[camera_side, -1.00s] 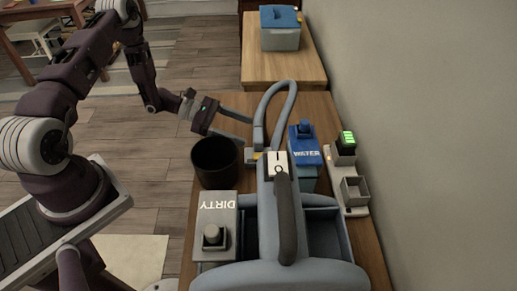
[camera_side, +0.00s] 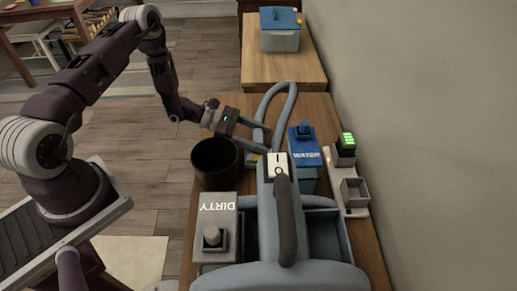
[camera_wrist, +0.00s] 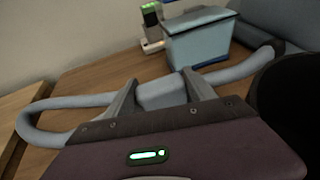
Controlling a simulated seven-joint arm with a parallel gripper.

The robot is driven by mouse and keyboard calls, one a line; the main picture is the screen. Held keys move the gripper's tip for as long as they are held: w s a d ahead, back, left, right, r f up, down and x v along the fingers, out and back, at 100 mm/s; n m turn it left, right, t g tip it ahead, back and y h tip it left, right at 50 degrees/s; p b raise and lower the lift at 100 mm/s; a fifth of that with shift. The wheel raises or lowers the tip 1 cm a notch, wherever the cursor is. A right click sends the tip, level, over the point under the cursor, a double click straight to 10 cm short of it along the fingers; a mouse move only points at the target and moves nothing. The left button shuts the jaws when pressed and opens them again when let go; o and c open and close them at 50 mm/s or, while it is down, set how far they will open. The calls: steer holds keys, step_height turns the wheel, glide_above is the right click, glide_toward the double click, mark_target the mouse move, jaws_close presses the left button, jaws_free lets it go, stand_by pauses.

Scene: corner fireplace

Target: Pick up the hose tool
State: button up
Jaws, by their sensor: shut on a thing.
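The hose tool (camera_wrist: 162,93) is a pale grey-blue block on the end of a thick grey hose. In the wrist view it sits between the two fingers of my gripper (camera_wrist: 158,80), with a finger against each side. My gripper (camera_side: 267,139) is shut on the tool, low over the table beside the vacuum machine (camera_side: 250,272). In the side view my fingers and the machine hide most of the tool. The hose (camera_side: 291,100) loops up behind my gripper and back toward the machine.
A black round bin (camera_side: 214,165) stands just left of the machine. A grey DIRTY tank (camera_side: 215,250) and a blue WATER tank (camera_side: 305,158) sit at the machine. A charger with a green-lit battery (camera_side: 346,145) is at right, near the wall. A cooler (camera_side: 280,35) stands on the far table.

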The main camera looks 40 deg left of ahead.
mark_target(259, 136)
step_height(259, 136, up, 9)
steer(key=shift+r, duration=0.55)
stand_by(0.7)
steer(key=shift+s+r, duration=0.1)
steer(key=shift+r, duration=0.1)
steer(key=s+a+r+m+g+h, duration=0.1)
steer(key=s+r+m+g, duration=0.35)
steer(key=s, duration=0.35)
steer(key=s+r+m+g+h, duration=0.1)
steer(key=s+r+m+g, duration=0.4)
steer(key=s, duration=0.3)
step_height(259, 136, down, 7)
steer(key=g, duration=0.1)
steer(key=shift+a, duration=0.15)
